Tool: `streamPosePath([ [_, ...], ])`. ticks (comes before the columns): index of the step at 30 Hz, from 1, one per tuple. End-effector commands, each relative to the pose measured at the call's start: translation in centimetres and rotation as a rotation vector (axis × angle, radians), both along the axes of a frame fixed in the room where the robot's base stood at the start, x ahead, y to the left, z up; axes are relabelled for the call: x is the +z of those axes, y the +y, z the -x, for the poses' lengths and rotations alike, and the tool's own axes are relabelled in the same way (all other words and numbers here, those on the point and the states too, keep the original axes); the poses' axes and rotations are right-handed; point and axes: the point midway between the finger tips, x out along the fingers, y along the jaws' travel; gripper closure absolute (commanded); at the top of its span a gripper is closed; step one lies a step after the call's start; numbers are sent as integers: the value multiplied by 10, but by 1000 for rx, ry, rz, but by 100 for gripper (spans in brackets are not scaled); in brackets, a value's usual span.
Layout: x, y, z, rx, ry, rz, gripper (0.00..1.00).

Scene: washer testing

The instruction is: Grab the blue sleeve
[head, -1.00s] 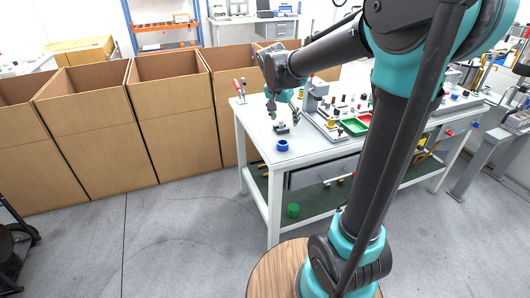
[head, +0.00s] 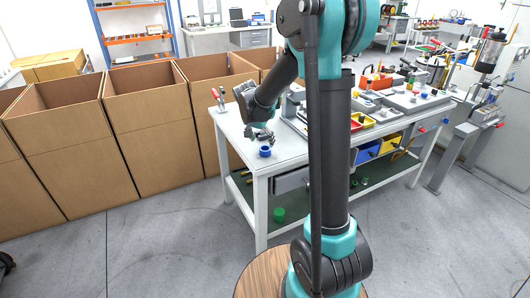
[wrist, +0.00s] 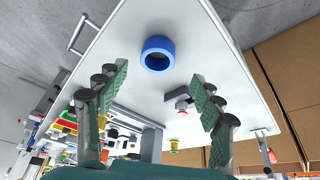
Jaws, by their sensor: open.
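The blue sleeve (head: 265,151) is a short, thick ring with a dark hole. It stands on the white tabletop (head: 229,130) near the table's front left corner. In the wrist view the sleeve (wrist: 158,41) is at the upper middle, beyond the fingertips and roughly centred between them. My gripper (head: 262,136) is just behind the sleeve in the head view. In the wrist view its two green-padded fingers (wrist: 160,84) are spread wide with nothing between them. The sleeve is apart from both fingers.
A small grey block with a red button (wrist: 182,104) sits close to the right finger. A red-handled clamp (head: 217,97) stands at the table's left edge. Trays, coloured bins and fixtures crowd the table's right side. Cardboard boxes (head: 150,110) line the left. A green cup (head: 279,215) is on the lower shelf.

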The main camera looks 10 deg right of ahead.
Motion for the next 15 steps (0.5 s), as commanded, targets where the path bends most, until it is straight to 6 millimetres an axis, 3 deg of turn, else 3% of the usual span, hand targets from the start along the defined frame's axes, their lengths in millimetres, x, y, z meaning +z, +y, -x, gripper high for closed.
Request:
streamPosePath([
  [15,-50,-12,-10,0,-1,-1,33],
])
